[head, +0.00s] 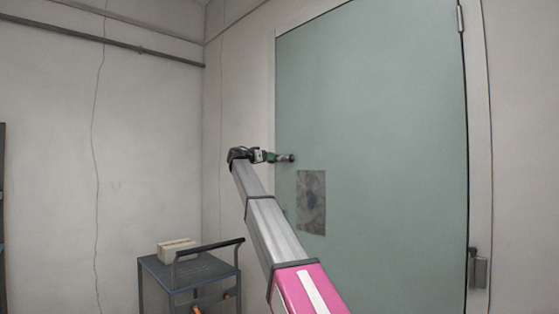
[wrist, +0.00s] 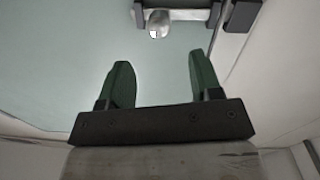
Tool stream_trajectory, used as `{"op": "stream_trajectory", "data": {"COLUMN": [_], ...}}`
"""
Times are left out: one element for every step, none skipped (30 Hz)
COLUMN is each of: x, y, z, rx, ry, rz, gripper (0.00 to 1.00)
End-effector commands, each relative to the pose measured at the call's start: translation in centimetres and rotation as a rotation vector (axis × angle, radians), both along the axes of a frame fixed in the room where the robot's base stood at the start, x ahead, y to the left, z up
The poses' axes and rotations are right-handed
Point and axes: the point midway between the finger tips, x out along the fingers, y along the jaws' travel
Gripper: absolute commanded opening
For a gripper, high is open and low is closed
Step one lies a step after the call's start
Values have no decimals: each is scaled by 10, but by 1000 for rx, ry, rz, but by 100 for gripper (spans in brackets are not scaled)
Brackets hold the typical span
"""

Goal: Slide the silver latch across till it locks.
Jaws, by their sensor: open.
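The silver latch (wrist: 158,22) shows at the top of the wrist view as a rounded silver end at a dark bracket on the pale green door (wrist: 60,60). My gripper (wrist: 158,58) is open, with its two green fingers spread apart and nothing between them. The latch lies beyond the fingertips, roughly in line with the gap, and appears apart from them. In the head view my gripper (head: 271,157) is at the left edge of the door (head: 390,120). The latch cannot be made out clearly there.
A dark block (wrist: 241,15) sits right of the latch bracket in the wrist view, near the pale frame. A dark cart (head: 190,270) with a box (head: 177,250) stands lower left of my arm. A grey patch (head: 311,202) is on the door.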

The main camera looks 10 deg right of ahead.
Motion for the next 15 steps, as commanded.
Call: {"op": "stream_trajectory", "data": {"x": [5, 7, 11, 14, 17, 21, 24, 27, 31, 34, 37, 40, 43, 45, 47], "y": [-7, -11, -16, -20, -24, -30, -35, -40, -46, -50, -54, -59, -63, -66, -70], "z": [0, 0, 0, 0, 0, 0, 0, 0, 0, 0, 0, 0, 0, 0, 0], "rx": [0, 0, 0, 0, 0, 0, 0, 1, 1, 1, 1, 1, 1, 1, 1], "ry": [1, 1, 1, 1, 1, 1, 1, 2, 2, 2, 2, 2, 2, 2, 2], "rz": [-2, -2, -3, -3, -2, -1, -1, -2, -2, -2, -1, -1, -1, -1, -1], "gripper": [59, 59, 59, 59, 59, 59, 59, 59, 59, 59, 59, 59, 59, 59, 59]}}
